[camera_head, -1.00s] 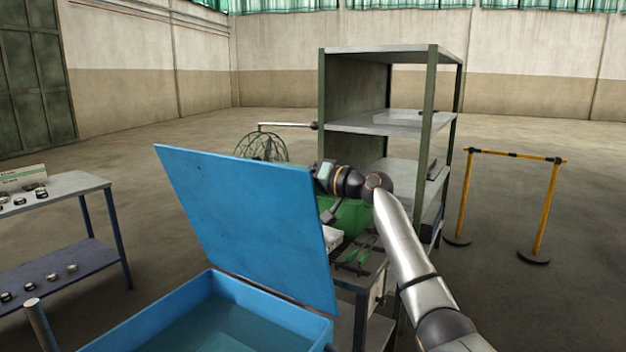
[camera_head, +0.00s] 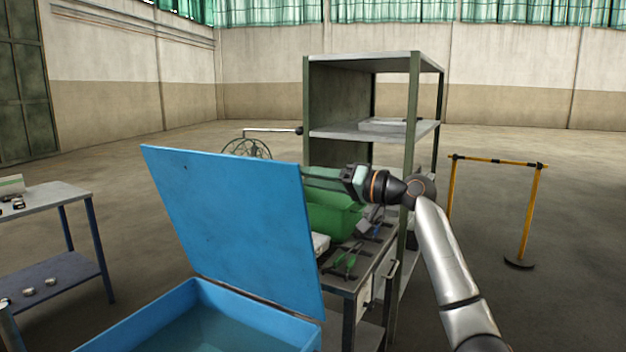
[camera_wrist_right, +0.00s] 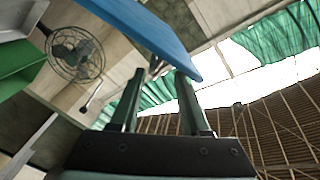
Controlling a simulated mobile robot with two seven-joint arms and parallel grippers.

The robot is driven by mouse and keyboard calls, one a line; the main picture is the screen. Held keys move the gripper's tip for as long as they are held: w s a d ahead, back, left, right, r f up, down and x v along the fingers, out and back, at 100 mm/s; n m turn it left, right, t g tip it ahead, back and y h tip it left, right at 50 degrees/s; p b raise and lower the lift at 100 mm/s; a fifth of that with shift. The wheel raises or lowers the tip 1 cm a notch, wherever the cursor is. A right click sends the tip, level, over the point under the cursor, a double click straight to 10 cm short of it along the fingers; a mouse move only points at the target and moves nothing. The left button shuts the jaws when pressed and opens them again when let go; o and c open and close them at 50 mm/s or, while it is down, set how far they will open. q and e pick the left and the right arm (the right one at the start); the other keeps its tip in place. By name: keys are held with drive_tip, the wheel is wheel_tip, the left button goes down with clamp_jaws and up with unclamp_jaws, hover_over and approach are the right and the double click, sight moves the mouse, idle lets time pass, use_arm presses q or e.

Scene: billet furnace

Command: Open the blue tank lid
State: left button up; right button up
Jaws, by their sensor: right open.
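The blue tank (camera_head: 215,318) stands at the lower left of the head view, with liquid inside. Its blue lid (camera_head: 235,225) is raised on the tank's far edge and tilts back past upright. My right gripper (camera_head: 312,178) is behind the lid's right edge, its fingers partly hidden there. In the right wrist view the open fingers (camera_wrist_right: 155,98) point toward the lid's edge (camera_wrist_right: 160,35), with nothing seen held between them. The right fingertip looks close to the lid; I cannot tell whether it touches. My left gripper is not in view.
A workbench with tools (camera_head: 350,262) and a green bin (camera_head: 332,214) is right of the lid. A grey shelf unit (camera_head: 415,100) stands behind it. A table with small parts (camera_head: 50,200) is at left, a yellow barrier (camera_head: 530,215) at right. A fan (camera_head: 245,148) stands behind.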

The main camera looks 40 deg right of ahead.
use_arm(q)
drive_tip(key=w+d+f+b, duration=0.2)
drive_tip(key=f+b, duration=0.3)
drive_tip(key=b, duration=0.4)
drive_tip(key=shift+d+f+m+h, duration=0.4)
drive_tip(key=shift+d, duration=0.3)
use_arm(e)
drive_tip(key=v, duration=1.4)
drive_tip(key=shift+s, duration=0.15)
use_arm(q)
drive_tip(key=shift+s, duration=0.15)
